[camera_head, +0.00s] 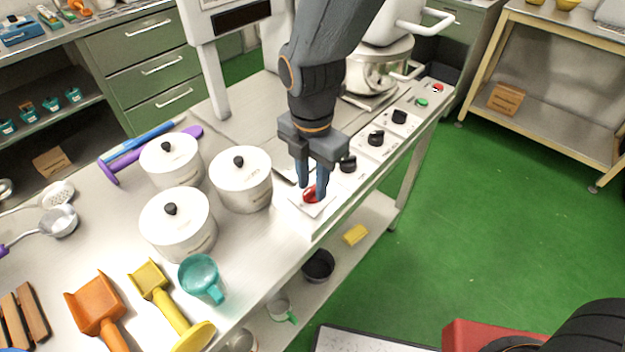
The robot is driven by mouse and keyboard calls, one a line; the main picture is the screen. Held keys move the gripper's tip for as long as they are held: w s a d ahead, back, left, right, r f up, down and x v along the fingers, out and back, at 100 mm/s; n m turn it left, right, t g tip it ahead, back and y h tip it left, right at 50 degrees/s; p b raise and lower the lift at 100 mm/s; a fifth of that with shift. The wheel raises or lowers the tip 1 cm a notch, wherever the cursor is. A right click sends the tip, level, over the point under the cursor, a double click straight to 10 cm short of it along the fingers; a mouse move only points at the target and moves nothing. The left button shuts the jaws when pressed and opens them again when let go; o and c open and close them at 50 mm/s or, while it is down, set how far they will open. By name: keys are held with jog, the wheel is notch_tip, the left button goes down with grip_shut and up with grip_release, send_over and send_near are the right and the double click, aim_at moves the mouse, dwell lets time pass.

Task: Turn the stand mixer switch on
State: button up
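The stand mixer (378,68) with its metal bowl stands at the back right of the table, partly hidden behind my arm. A strip of controls runs along the table's right edge in front of it. At its near end is a red switch (310,194) on a white plate. My gripper (313,192) points down at this red switch, with its two blue fingers apart and the red part showing between and beside them. I cannot tell whether the fingers touch or grip it. Which control belongs to the mixer is not readable.
Black knobs (376,138), a green button (421,102) and a red button (437,88) continue along the strip. White lidded pots (240,180) stand left of my gripper. A teal cup (201,277) and scoops (100,306) lie nearer. Green floor is open at right.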

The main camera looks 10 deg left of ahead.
jog(key=shift+c, duration=0.2)
grip_shut()
jog(key=shift+m, duration=0.3)
jog(key=m+p, duration=0.2)
jog(key=m, duration=0.4)
jog(key=shift+p, duration=0.35)
jog(key=m+p, duration=0.2)
jog(key=m, duration=0.3)
jog(key=shift+m, duration=0.4)
jog(key=m+p, duration=0.1)
jog(key=m, duration=0.4)
jog(key=shift+m+p, duration=0.3)
